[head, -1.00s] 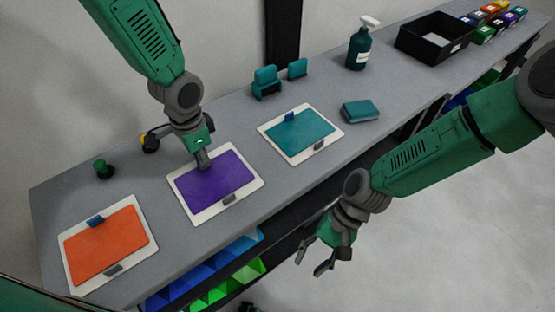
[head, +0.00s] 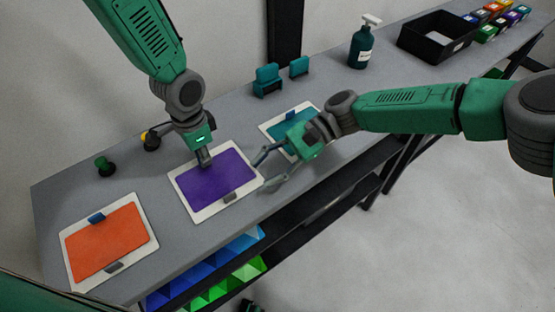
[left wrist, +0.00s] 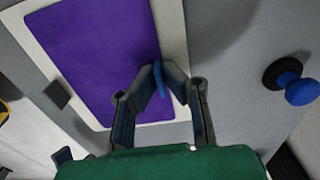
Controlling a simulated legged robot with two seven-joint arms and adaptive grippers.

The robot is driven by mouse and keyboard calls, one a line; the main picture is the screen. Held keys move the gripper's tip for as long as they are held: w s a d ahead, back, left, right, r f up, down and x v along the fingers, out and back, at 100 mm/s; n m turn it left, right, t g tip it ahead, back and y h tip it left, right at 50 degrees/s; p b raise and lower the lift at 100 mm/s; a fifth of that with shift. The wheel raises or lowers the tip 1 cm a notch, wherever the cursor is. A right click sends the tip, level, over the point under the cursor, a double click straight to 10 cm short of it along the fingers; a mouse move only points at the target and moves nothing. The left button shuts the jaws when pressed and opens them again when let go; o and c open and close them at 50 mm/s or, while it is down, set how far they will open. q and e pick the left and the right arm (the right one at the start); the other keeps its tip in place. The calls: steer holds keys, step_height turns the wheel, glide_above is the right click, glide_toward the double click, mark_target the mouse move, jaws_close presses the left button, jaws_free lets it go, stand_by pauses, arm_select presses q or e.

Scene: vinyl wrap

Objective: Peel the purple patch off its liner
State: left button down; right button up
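The purple patch (head: 216,180) lies flat on its white liner (head: 190,212) in the middle of the table. It also shows in the left wrist view (left wrist: 100,55). My left gripper (head: 204,163) is low over the patch's far edge. In the left wrist view its fingertips (left wrist: 158,76) are closed together on a small blue tab (left wrist: 159,82) at the patch's edge. A grey tab (head: 229,198) sits at the near edge of the liner. My right gripper (head: 266,172) is open and empty, just right of the purple patch's liner, its fingers spread apart.
An orange patch (head: 105,240) on a liner lies at the left. A teal patch (head: 285,125) on a liner is partly hidden behind my right gripper. A spray bottle (head: 361,45), a black bin (head: 435,38) and a green knob (head: 104,166) stand on the table.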

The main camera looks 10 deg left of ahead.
mark_target(235, 193)
steer(key=x, duration=0.9)
jaws_close()
arm_select(q)
steer(key=shift+r, duration=0.65)
stand_by(0.5)
steer(key=shift+r, duration=3.5)
arm_select(e)
steer(key=shift+d+f, duration=0.1)
steer(key=shift+c, duration=0.4)
jaws_free()
